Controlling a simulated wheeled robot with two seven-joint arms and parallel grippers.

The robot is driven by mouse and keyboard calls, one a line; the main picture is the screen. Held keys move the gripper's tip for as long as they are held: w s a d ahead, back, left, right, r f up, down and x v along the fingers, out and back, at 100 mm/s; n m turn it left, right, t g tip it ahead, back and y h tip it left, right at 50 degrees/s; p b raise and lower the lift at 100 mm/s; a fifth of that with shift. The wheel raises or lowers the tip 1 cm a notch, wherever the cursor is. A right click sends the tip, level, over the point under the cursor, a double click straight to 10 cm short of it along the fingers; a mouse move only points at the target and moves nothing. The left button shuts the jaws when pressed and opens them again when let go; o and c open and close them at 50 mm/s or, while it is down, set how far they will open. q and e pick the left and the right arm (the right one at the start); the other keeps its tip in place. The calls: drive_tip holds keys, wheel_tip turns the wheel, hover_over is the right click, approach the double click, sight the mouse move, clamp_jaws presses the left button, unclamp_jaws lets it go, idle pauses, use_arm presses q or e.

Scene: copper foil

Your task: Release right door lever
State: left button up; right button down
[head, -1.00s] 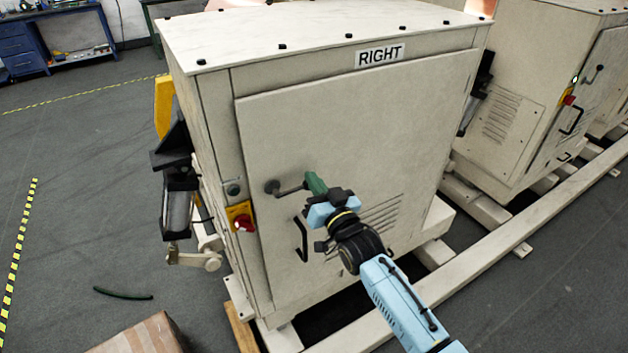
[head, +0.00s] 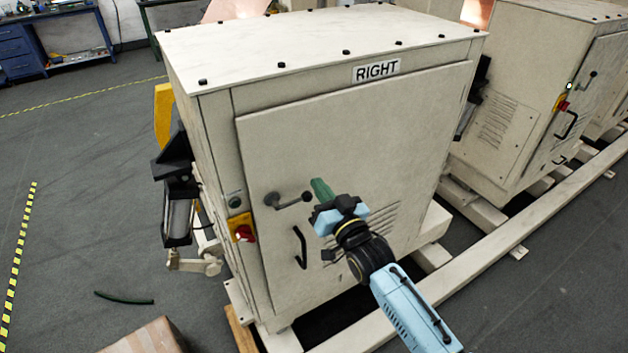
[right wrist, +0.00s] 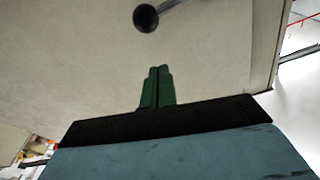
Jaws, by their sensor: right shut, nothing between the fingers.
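The cabinet marked RIGHT (head: 376,69) stands in the middle of the head view, its door (head: 340,130) closed or nearly so. The door lever (head: 288,201) is a dark bar on a round pivot, lying roughly level with its knob end to the right. In the right wrist view the lever's black ball knob (right wrist: 146,18) shows at the top. My right gripper (head: 320,188) has green fingers, shut and empty, just right of the knob and apart from it. The fingers (right wrist: 157,86) also show in the right wrist view, below the knob. My left gripper is out of view.
A black door handle (head: 300,247) sits below the lever, and a red and yellow switch (head: 242,228) is to its left. A cardboard box (head: 145,337) stands at the bottom left. A second cabinet (head: 530,90) stands at the right. Open floor lies left.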

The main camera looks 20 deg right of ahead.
drive_tip(key=r+v, duration=0.1)
drive_tip(key=v, duration=0.6)
drive_tip(key=shift+f, duration=0.4)
drive_tip(key=s+d+f+g+h+b, duration=0.1)
drive_tip(key=s+f+g, duration=0.3)
drive_tip(key=f, duration=0.8)
drive_tip(key=s+f+n+g+b, duration=0.15)
drive_tip(key=s+f, duration=0.35)
drive_tip(key=f, duration=0.8)
drive_tip(key=s+d+f+g+h+b, duration=0.15)
drive_tip(key=s+f+g, duration=0.3)
drive_tip(key=f, duration=0.75)
drive_tip(key=s+f+g+b, duration=0.1)
drive_tip(key=s+f+g, duration=0.1)
drive_tip(key=s+f, duration=0.4)
drive_tip(key=s+d+f+n+g+b, duration=0.1)
drive_tip(key=s+f+g, duration=0.2)
drive_tip(key=s, duration=1.1)
drive_tip(key=s+f+n+g+b, duration=0.1)
drive_tip(key=s+f+g, duration=0.2)
drive_tip(key=s+f, duration=0.6)
drive_tip(key=shift+s+d+f, duration=0.35)
drive_tip(key=shift+s+f, duration=0.05)
drive_tip(key=shift+s, duration=0.75)
drive_tip(key=shift+h, duration=0.25)
